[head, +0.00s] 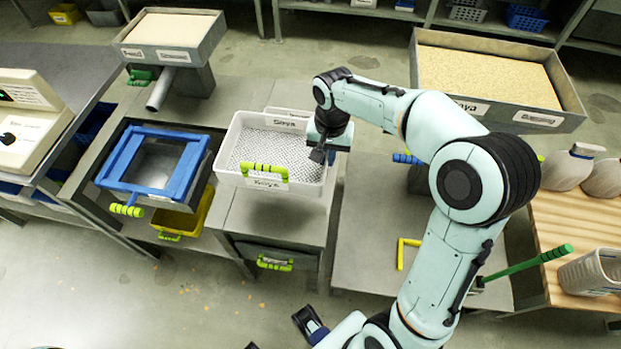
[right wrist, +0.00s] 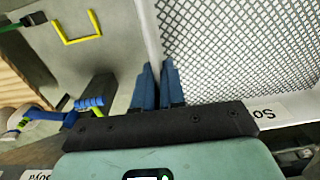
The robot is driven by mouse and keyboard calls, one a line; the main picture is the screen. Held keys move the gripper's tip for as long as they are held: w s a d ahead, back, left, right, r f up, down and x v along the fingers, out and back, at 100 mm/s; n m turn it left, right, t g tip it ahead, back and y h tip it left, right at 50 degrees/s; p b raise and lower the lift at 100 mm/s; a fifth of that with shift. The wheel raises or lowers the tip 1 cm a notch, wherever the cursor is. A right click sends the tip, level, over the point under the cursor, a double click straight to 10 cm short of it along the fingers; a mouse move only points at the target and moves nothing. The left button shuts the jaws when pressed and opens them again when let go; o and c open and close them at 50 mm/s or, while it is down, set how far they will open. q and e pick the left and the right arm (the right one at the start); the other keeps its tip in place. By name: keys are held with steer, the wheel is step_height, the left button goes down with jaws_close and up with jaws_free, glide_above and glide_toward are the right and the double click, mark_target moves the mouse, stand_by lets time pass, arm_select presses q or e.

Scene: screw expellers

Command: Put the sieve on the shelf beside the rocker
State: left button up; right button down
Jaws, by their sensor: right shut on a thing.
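The sieve (head: 240,137) is a white, square-walled tray with a mesh bottom, a "Soya" label and a lime green handle at its front. It appears level over the grey bench unit beside the blue-framed rocker (head: 188,165); I cannot tell whether it rests on it. My right gripper (head: 321,152) is shut on the sieve's right wall. In the right wrist view its blue fingers (right wrist: 157,88) pinch the rim, with the mesh (right wrist: 235,50) to the right. My left gripper (head: 310,322) shows only partly at the bottom edge, its jaw state unclear.
A yellow bin (head: 188,218) sits below the rocker. A white rim (head: 287,111) shows behind the sieve. A grain tray (head: 491,77) stands at the back right, another hopper (head: 172,30) at the back left. A yellow bracket (head: 401,254) lies on the bench to the right.

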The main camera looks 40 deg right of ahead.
step_height(320, 180, down, 18)
steer(key=shift+f+b, duration=0.2)
steer(key=shift+b, duration=0.85)
steer(key=shift+f, duration=0.1)
steer(key=c, duration=1.6)
jaws_free()
steer(key=shift+f, duration=0.1)
steer(key=shift+c, duration=0.2)
steer(key=o, duration=0.4)
steer(key=shift+r, duration=0.55)
step_height(320, 180, up, 11)
steer(key=shift+s+r+p, duration=0.1)
steer(key=shift+r+p, duration=0.1)
steer(key=shift+p, duration=0.5)
